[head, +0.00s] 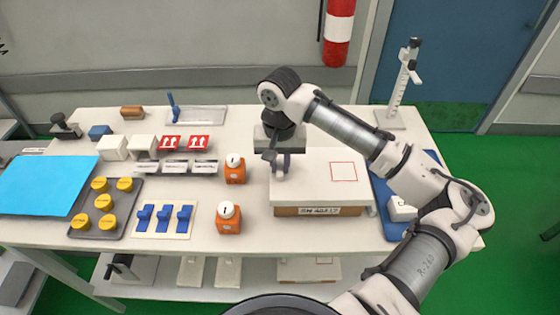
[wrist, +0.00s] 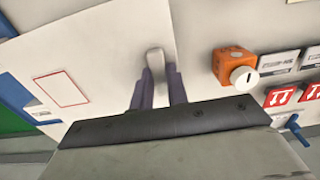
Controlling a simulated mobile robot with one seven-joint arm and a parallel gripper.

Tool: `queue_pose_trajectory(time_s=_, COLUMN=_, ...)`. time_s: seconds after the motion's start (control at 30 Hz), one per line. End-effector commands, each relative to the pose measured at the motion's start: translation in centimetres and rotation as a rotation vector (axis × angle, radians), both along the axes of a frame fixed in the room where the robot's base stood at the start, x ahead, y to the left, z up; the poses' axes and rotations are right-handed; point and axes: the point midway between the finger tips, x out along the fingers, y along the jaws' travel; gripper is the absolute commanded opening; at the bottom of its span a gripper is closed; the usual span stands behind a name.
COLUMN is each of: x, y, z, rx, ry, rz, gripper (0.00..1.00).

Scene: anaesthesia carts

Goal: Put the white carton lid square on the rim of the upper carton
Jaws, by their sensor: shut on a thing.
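The white carton lid (head: 318,190) has a red rectangle outline on its top and a small pale grip near its left edge. It lies over the upper carton (head: 292,212), whose brown front with a label shows in a strip below the lid's front edge. The lid looks roughly in line with the carton. I cannot tell whether it rests fully on the rim, which is hidden. My gripper (head: 280,170) is shut on the lid's grip. In the wrist view the purple fingers (wrist: 158,90) flank the grip, and the lid (wrist: 110,60) fills the upper left.
Two orange canisters (head: 235,170) (head: 228,218) stand left of the carton; one shows in the wrist view (wrist: 230,65). A blue mat (head: 388,195) with a white item lies to the right. A stand (head: 398,95) is at the back right. Another carton (head: 310,268) sits on the lower shelf.

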Motion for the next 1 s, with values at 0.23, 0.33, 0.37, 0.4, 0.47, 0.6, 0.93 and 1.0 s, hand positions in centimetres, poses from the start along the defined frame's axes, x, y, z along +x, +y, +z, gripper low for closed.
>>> queue_pose_trajectory(time_s=0.23, x=0.0, y=0.0, z=0.0, rx=0.000, ry=0.000, rz=0.001, gripper=0.41)
queue_pose_trajectory(time_s=0.33, x=0.0, y=0.0, z=0.0, rx=0.000, ry=0.000, rz=0.000, gripper=0.41)
queue_pose_trajectory(time_s=0.37, x=0.0, y=0.0, z=0.0, rx=0.000, ry=0.000, rz=0.000, gripper=0.41)
queue_pose_trajectory(time_s=0.4, x=0.0, y=0.0, z=0.0, rx=0.000, ry=0.000, rz=0.001, gripper=0.41)
queue_pose_trajectory(time_s=0.47, x=0.0, y=0.0, z=0.0, rx=0.000, ry=0.000, rz=0.000, gripper=0.41)
queue_pose_trajectory(time_s=0.6, x=0.0, y=0.0, z=0.9, rx=0.000, ry=-0.001, rz=0.001, gripper=0.41)
queue_pose_trajectory(time_s=0.93, x=0.1, y=0.1, z=7.9, rx=0.000, ry=-0.004, rz=0.001, gripper=0.41)
queue_pose_trajectory(time_s=1.0, x=0.1, y=0.0, z=9.5, rx=-0.002, ry=-0.004, rz=-0.001, gripper=0.41)
